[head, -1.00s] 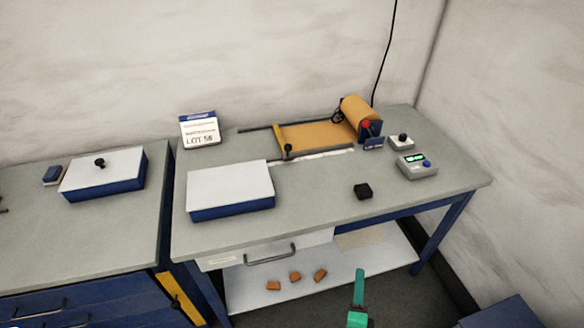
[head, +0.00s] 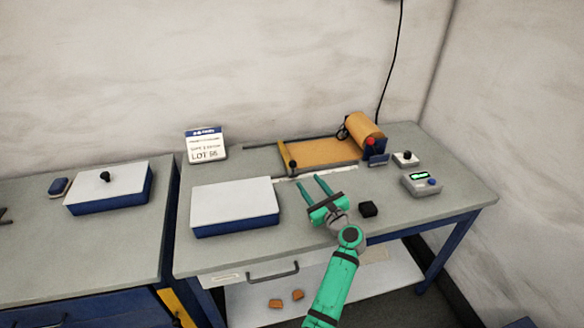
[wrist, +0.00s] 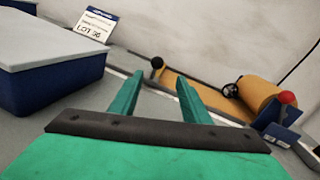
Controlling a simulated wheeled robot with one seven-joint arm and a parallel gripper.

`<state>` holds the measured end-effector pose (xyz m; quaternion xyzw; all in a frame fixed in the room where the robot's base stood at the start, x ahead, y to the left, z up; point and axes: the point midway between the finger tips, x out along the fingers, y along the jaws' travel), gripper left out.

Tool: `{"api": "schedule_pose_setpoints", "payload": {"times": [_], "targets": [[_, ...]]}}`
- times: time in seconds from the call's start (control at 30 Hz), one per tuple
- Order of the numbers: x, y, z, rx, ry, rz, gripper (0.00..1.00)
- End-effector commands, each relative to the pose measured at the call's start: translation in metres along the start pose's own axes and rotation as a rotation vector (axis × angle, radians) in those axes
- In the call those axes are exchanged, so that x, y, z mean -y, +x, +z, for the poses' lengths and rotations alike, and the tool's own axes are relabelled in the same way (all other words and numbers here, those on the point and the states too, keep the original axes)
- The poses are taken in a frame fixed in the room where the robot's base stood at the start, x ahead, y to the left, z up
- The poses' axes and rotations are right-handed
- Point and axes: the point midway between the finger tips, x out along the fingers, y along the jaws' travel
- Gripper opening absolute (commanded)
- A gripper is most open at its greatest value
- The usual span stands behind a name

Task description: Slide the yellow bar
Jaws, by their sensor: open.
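The yellow bar (head: 286,157) lies across the left end of a sheet of copper foil (head: 325,152) on the table. A black knob (head: 293,164) stands at its near end; the knob also shows in the wrist view (wrist: 157,63). The foil runs right to a copper roll (head: 364,131). My gripper (head: 313,186) is open and empty, its green fingers pointing toward the foil. It is over the table, in front of the bar and apart from it. In the wrist view the fingers (wrist: 158,92) are spread, with the knob beyond them.
A white-lidded blue box (head: 235,205) stands left of my gripper. A small black block (head: 368,209) lies to its right. A grey device with a green display (head: 421,184) and a black-knobbed box (head: 405,159) stand farther right. A LOT sign (head: 206,145) stands behind.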

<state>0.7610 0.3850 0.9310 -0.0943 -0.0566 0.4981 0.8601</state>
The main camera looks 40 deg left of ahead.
Motion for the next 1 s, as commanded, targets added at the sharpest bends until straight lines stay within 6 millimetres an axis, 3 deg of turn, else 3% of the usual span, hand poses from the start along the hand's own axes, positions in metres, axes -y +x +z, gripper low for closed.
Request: {"api": "schedule_pose_setpoints", "payload": {"times": [0.27,0.6,0.8,1.0], "targets": [[-0.004,0.031,0.001,0.000,0.032,0.013,0.43],[-0.004,0.089,0.001,0.000,0.031,0.012,0.43],[-0.004,0.108,0.000,-0.001,0.029,0.011,0.43],[-0.004,0.114,-0.001,-0.002,0.028,0.011,0.43]]}}
